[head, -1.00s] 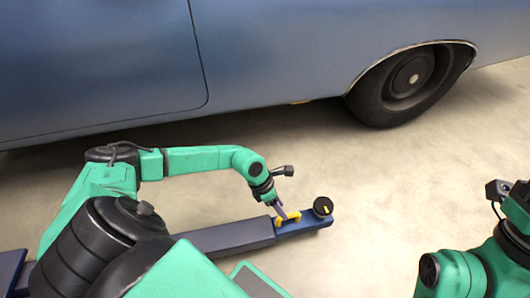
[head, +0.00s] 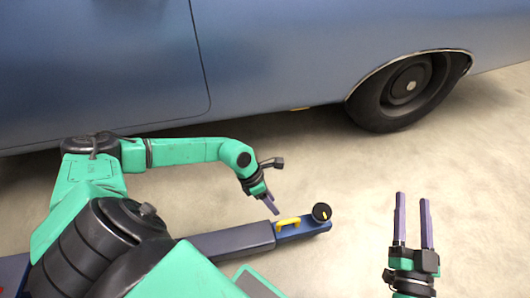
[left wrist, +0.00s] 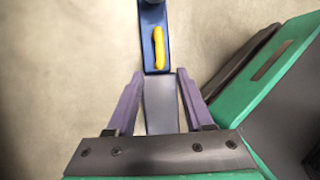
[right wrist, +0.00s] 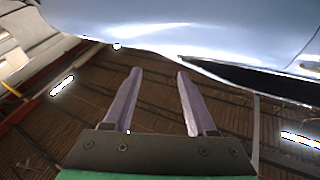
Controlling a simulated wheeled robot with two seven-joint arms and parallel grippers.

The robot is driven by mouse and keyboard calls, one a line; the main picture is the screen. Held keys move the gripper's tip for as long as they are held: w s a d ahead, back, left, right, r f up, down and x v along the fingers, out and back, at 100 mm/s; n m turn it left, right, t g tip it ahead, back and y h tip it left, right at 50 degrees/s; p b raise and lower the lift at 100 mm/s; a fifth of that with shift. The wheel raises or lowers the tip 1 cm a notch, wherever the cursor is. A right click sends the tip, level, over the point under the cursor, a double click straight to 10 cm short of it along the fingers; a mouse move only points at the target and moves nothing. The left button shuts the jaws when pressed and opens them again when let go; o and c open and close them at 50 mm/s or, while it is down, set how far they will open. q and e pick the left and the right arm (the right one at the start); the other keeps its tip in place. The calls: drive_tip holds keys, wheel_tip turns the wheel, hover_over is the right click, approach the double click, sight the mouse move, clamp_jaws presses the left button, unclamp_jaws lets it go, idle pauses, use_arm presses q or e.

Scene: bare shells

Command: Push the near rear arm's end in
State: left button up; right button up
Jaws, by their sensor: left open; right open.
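The rear arm is a long dark grey beam (head: 225,242) low over the floor, with a blue end piece (head: 308,230) sticking out of it. The end piece carries a yellow handle (head: 288,224) and a round black pad (head: 321,212) at its tip. My left gripper (head: 272,207) is open and empty, just above and beside the handle, apart from it. In the left wrist view the yellow handle (left wrist: 159,48) lies beyond the open fingertips, with the grey beam (left wrist: 160,105) between them. My right gripper (head: 413,197) is open and empty, right of the pad, fingers pointing up in the picture.
A blue car (head: 290,50) stands behind, its rear wheel (head: 402,90) at upper right. Bare concrete floor (head: 360,185) lies between the beam, the car and my right gripper. Another blue piece (head: 12,270) shows at the far left edge.

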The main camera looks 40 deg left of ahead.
use_arm(q)
drive_tip(key=p+v, duration=0.1)
drive_tip(key=v, duration=0.3)
drive_tip(key=shift+s+a+r+p, duration=0.1)
drive_tip(key=shift+r+p, duration=0.1)
drive_tip(key=shift+p, duration=0.2)
use_arm(e)
drive_tip(key=s+f+g, duration=0.3)
drive_tip(key=s+f, duration=0.2)
drive_tip(key=f, duration=0.4)
drive_tip(key=s+a+f+m+g+h, duration=0.1)
drive_tip(key=s+f+g, duration=0.2)
drive_tip(key=f, duration=0.6)
drive_tip(key=shift+s+a+f+g, duration=0.15)
drive_tip(key=shift+s+f+g, duration=0.2)
drive_tip(key=shift+s, duration=0.8)
